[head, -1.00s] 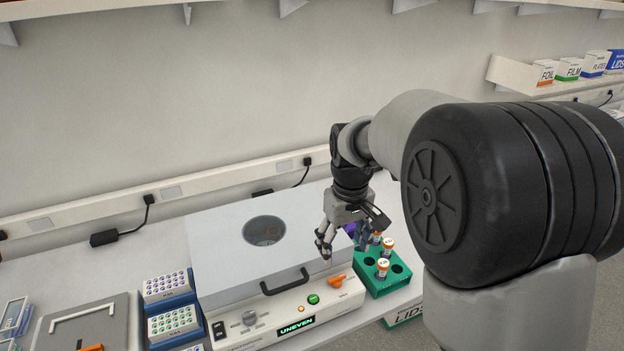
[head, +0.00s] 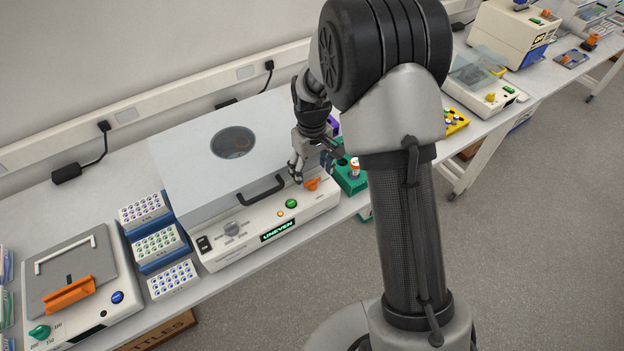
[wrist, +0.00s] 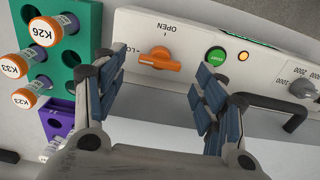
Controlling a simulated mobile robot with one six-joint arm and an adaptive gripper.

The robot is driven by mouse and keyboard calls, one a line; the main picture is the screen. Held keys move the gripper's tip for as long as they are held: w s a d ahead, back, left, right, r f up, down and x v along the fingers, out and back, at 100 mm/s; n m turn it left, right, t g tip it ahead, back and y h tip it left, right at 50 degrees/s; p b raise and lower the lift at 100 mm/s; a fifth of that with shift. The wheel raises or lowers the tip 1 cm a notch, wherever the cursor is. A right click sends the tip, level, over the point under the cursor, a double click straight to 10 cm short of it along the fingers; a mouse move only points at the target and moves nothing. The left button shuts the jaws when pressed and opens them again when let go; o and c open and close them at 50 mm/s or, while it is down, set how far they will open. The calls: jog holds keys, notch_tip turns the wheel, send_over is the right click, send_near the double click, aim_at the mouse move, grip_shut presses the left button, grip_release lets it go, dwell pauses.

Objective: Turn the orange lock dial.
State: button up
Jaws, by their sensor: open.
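The orange lock dial (head: 312,184) sits at the right end of the white front panel of a grey-lidded machine (head: 205,247). In the wrist view the dial (wrist: 160,60) has its handle lying roughly across the picture, with the word OPEN above it and a partly hidden label beside it. My gripper (head: 309,172) is just behind and above the dial in the head view. In the wrist view its two fingers (wrist: 160,90) are spread wide with nothing between them.
A green button (wrist: 216,56) and a small lit orange button are beside the dial. The display (head: 277,230) reads UNEVEN. A black lid handle (head: 262,190) is close to the gripper. A green rack (wrist: 75,70) with orange-capped tubes stands beside the machine.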

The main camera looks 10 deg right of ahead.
aim_at(312, 180)
jog(key=shift+f, duration=1.95)
jog(key=shift+c, duration=0.4)
jog(key=c, duration=1)
jog(key=shift+m, duration=1.5)
jog(key=o, duration=1.1)
jog(key=shift+w, duration=0.1)
